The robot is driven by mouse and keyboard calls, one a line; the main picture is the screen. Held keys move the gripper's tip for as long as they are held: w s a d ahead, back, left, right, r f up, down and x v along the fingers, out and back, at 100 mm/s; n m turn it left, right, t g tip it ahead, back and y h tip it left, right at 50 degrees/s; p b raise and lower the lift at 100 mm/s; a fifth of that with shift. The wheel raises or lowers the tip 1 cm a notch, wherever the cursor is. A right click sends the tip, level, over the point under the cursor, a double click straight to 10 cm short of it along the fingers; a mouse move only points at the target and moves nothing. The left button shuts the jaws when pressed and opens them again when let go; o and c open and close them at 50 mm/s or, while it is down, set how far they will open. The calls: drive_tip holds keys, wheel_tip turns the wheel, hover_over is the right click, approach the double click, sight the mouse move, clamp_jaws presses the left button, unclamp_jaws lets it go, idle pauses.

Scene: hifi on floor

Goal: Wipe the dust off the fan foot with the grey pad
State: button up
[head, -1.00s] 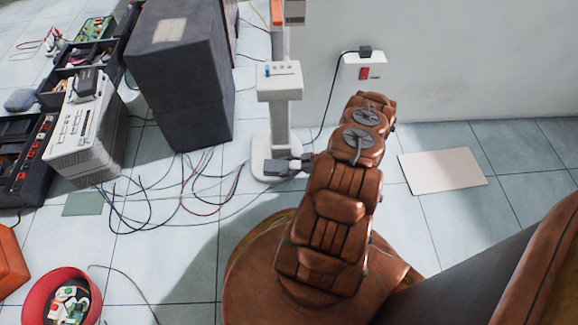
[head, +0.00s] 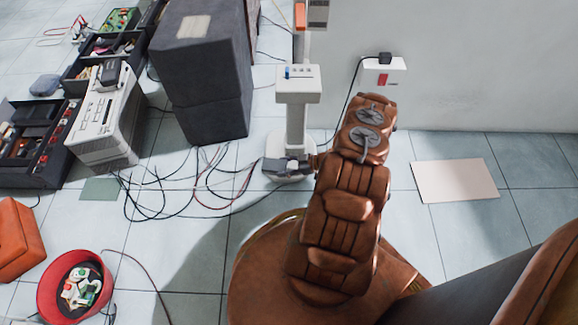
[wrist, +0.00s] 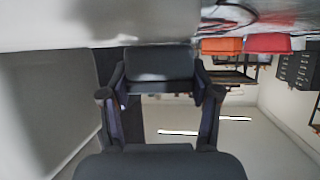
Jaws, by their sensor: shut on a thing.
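The fan foot (head: 277,147) is a round white base under a white fan column (head: 296,118), standing on the tiles near the wall. My gripper (head: 275,166) is low at the front of the foot, overlapping its front left edge in the head view. In the wrist view my gripper (wrist: 160,92) is shut on the dark grey pad (wrist: 160,66), which spans between the two fingers. The pad's far edge lies close to a pale surface there; I cannot tell whether they touch. Dust on the foot cannot be made out.
Loose cables (head: 165,190) lie on the floor left of the foot. A dark grey cabinet (head: 205,75) stands behind them. A red bin (head: 50,290) is at front left. A power box (head: 384,72) is on the wall; a pale flat panel (head: 455,181) lies at right.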

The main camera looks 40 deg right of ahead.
drive_tip(key=shift+w+a, duration=0.2)
drive_tip(key=shift+a, duration=0.05)
drive_tip(key=shift+r+p, duration=1.45)
drive_tip(key=shift+r, duration=1.6)
drive_tip(key=shift+r+p, duration=0.75)
drive_tip(key=shift+r, duration=0.75)
